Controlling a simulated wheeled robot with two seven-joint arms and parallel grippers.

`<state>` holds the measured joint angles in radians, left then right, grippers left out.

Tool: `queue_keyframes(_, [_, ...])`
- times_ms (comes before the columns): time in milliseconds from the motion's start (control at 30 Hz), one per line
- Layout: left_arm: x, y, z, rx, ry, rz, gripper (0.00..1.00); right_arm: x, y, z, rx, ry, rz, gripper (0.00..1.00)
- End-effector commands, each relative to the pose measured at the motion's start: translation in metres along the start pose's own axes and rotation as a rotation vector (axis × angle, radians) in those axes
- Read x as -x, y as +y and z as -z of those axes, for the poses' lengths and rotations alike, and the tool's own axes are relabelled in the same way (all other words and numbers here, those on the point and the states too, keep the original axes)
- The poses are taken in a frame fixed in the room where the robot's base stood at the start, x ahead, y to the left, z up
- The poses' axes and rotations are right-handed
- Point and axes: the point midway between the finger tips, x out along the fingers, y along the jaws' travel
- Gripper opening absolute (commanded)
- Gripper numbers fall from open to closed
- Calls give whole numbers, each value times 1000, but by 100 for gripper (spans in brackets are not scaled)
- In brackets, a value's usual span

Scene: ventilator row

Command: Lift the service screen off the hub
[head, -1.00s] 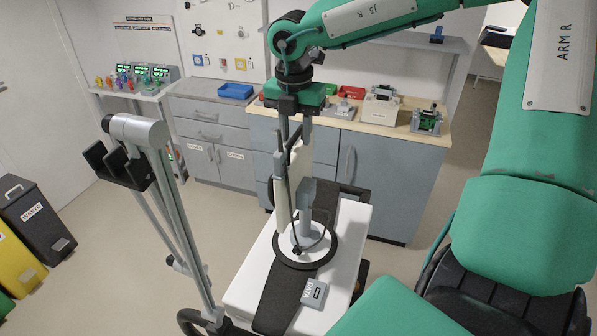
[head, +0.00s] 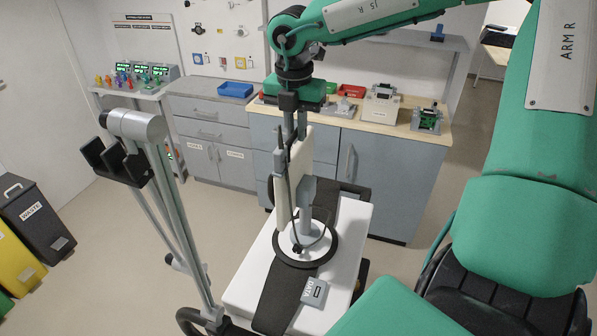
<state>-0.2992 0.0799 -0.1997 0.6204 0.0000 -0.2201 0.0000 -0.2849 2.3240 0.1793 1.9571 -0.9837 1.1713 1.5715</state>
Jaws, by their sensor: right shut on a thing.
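The service screen (head: 301,168) is a white upright panel, seen nearly edge-on in the head view. It stands at the grey hub (head: 306,226), a post on a round white base with a black ring. My right gripper (head: 296,136) points down from above and is shut on the upper part of the screen. The screen's lower end is still close beside the hub post; I cannot tell whether they touch. A thin dark cable or rod runs down in front of the screen. My left gripper is not in view.
The hub stands on a white cart top (head: 346,225) with a dark strip and a small grey labelled box (head: 314,292). A grey stand with a black cradle (head: 118,164) rises at left. A counter (head: 355,117) with devices and trays lies behind. Bins (head: 35,215) stand far left.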

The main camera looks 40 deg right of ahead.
Motion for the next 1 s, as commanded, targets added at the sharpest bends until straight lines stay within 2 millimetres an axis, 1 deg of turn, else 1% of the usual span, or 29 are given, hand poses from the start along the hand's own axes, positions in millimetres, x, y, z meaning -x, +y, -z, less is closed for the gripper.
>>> queue_keyframes(1000, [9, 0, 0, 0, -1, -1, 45, 32, 1, -2, 0, -4, -5, 0])
